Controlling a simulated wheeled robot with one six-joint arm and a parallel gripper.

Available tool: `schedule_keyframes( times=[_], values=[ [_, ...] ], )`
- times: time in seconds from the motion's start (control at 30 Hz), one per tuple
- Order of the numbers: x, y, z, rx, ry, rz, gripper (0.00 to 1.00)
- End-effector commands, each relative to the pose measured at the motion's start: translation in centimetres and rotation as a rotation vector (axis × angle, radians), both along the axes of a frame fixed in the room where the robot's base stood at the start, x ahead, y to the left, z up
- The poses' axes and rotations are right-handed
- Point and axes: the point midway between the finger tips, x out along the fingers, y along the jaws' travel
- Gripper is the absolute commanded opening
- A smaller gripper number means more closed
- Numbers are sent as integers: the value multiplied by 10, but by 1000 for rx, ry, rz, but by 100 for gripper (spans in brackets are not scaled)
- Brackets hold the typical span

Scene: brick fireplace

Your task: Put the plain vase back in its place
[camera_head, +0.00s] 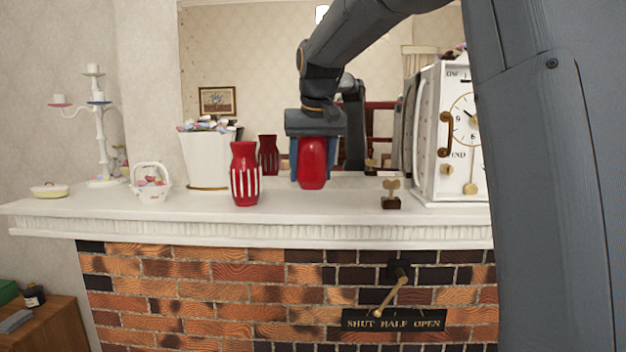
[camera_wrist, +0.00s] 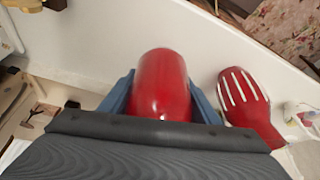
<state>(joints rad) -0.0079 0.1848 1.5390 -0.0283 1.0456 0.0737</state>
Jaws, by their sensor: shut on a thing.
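The plain red vase (camera_head: 312,166) is between the fingers of my gripper (camera_head: 311,172), which is shut on it. The gripper points down over the white mantel, to the right of the striped vase. I cannot tell whether the plain vase's base touches the mantel. In the wrist view the plain vase (camera_wrist: 161,84) shows between the two blue fingers of my gripper (camera_wrist: 160,95). A red vase with white stripes (camera_head: 245,176) stands upright on the mantel, apart from the plain one. The striped vase also shows in the wrist view (camera_wrist: 250,110), to the right.
A mirror stands behind. Bare mantel lies between striped vase and key-like piece.

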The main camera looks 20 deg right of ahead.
Motion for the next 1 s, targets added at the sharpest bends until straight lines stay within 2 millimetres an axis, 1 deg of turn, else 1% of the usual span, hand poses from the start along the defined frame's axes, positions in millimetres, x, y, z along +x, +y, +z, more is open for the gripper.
schedule_keyframes(
  times=[0.2,0.3,0.7,0.73,0.8,0.83,1.0],
  values=[
    [-1,1,-28,0,1,2,22],
    [-1,2,-37,0,-1,3,22],
    [0,3,-43,0,-1,4,22],
    [0,3,-43,0,0,4,59],
    [0,3,-43,0,0,4,71],
    [0,3,-43,0,0,4,74],
    [0,3,-43,0,0,4,74]
  ],
)
